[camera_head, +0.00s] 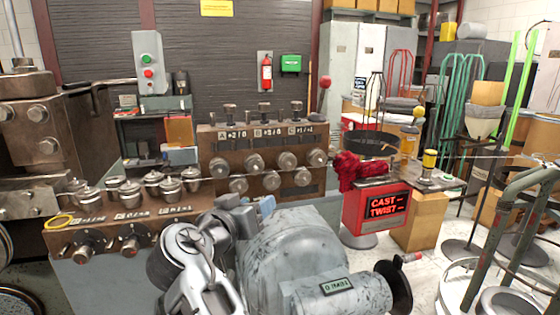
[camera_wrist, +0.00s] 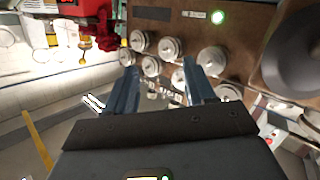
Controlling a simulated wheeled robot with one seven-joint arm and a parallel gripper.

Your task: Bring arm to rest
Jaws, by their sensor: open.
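My gripper (camera_head: 258,208) is at the front of the brown roller block (camera_head: 226,144), left of the large grey motor housing (camera_head: 296,250). My arm (camera_head: 190,262) reaches up to it from the bottom of the head view. In the wrist view my gripper (camera_wrist: 160,84) has its two blue fingers spread apart with nothing between them. Beyond the fingertips the brown block (camera_wrist: 262,50) shows with several round metal rollers (camera_wrist: 170,48). The head view does not show whether the fingers touch anything.
A red sign box (camera_head: 372,212) reading "CAST – TWIST –" stands right of the motor housing, with a red cloth-like thing (camera_head: 358,168) above it. A bench with several metal knobs (camera_head: 130,194) is on the left. Green pipes stand at the right.

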